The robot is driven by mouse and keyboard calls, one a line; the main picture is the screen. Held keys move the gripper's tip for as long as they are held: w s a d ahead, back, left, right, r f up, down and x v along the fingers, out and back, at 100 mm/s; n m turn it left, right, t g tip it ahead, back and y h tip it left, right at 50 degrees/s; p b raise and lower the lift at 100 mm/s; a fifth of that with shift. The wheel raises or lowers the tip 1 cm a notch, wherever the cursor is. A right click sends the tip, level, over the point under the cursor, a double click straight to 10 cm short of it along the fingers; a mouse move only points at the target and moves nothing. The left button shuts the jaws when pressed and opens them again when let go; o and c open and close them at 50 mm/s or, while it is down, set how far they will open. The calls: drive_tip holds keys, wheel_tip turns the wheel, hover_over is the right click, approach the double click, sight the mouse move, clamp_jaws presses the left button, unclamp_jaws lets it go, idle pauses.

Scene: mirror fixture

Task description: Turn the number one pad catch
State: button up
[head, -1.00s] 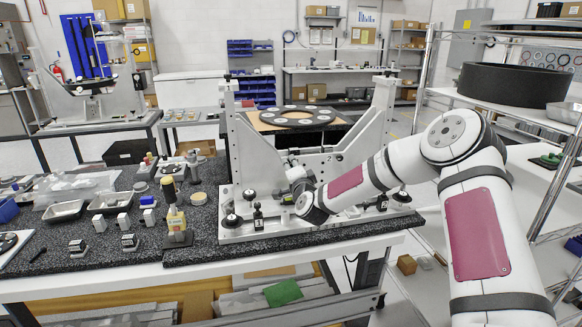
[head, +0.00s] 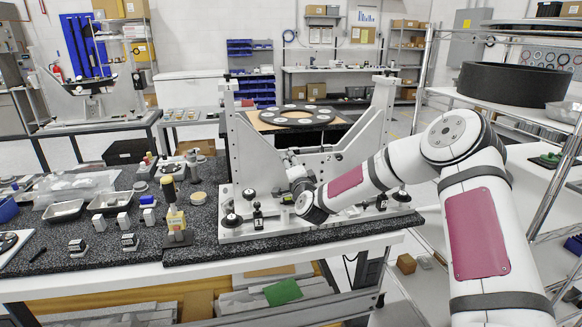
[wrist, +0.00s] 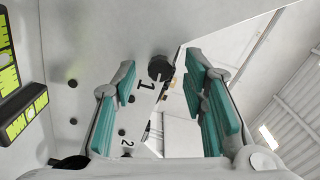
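The mirror fixture (head: 232,125) stands on the dark granite bench, a pale grey frame with a ring plate at its back. I cannot tell whether the knob lies between the pads in depth. In the head view my arm mostly hides the gripper at the fixture.
A yellow bottle-like tool (head: 176,222) stands on the bench left of the fixture, near small white blocks (head: 123,220) and trays (head: 63,210). A wire shelf with a black ring (head: 512,83) is at the right. Green-and-black parts (wrist: 18,122) edge the wrist view's left.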

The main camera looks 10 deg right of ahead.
drive_tip(key=shift+s, duration=0.1)
drive_tip(key=s, duration=1.1)
drive_tip(key=shift+s, duration=0.4)
drive_tip(key=s+a+r+n+g+y, duration=0.2)
drive_tip(key=s+a+r+n+g, duration=0.3)
drive_tip(key=s+n, duration=0.5)
drive_tip(key=s+d+r+n+g, duration=0.1)
drive_tip(key=s+r+g, duration=0.1)
drive_tip(key=s, duration=0.8)
drive_tip(key=s+d+r+n+g+h, duration=0.1)
drive_tip(key=s+d+r+n+g, duration=0.1)
drive_tip(key=s, duration=0.9)
drive_tip(key=s+d+r+n+g+h, duration=0.1)
drive_tip(key=s+d+r+g, duration=0.1)
drive_tip(key=s, duration=0.9)
drive_tip(key=shift+s+r+g, duration=0.25)
drive_tip(key=shift+r+g, duration=0.4)
drive_tip(key=shift+g, duration=0.25)
